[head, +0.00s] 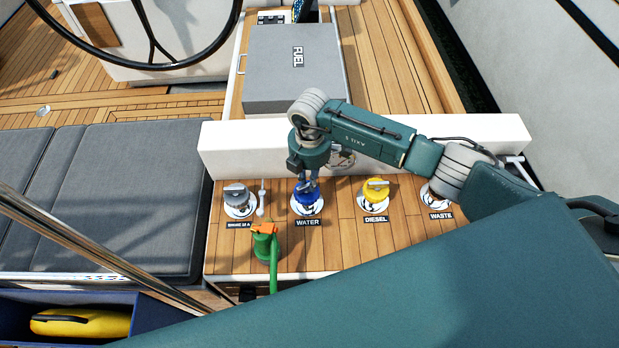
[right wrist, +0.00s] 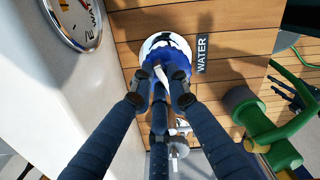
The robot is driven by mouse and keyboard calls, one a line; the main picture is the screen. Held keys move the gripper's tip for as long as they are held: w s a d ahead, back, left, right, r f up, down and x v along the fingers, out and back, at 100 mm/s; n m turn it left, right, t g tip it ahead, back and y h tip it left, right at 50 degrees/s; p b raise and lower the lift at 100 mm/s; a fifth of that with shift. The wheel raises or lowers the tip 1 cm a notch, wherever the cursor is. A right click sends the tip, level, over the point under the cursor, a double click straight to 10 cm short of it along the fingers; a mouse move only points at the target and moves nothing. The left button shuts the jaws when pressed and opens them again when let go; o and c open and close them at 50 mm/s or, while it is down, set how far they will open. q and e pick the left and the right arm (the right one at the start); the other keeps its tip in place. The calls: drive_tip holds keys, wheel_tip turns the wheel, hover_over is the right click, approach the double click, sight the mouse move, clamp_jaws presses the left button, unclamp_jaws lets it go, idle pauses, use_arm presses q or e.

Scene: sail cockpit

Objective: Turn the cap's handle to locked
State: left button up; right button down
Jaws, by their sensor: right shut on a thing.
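The blue cap (head: 305,196) sits on a round white plate above the WATER label (head: 308,223) on the wooden deck. It also shows in the right wrist view (right wrist: 163,52), with a pale handle (right wrist: 161,75) across it. My right gripper (head: 308,184) points down over this cap. In the right wrist view its fingertips (right wrist: 163,82) are closed on the handle from both sides. The handle's exact angle against any locked mark cannot be told. My left gripper is not in view.
A grey cap (head: 237,194) stands left; a yellow cap (head: 376,189) stands right above DIESEL. The WASTE cap is partly hidden by my arm. A white upright panel (head: 240,150) runs behind.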

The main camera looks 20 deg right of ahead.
idle(0.3)
drive_tip(key=c, duration=1.7)
unclamp_jaws()
drive_tip(key=shift+o, duration=0.2)
drive_tip(key=shift+r, duration=0.15)
wheel_tip(320, 180, up, 12)
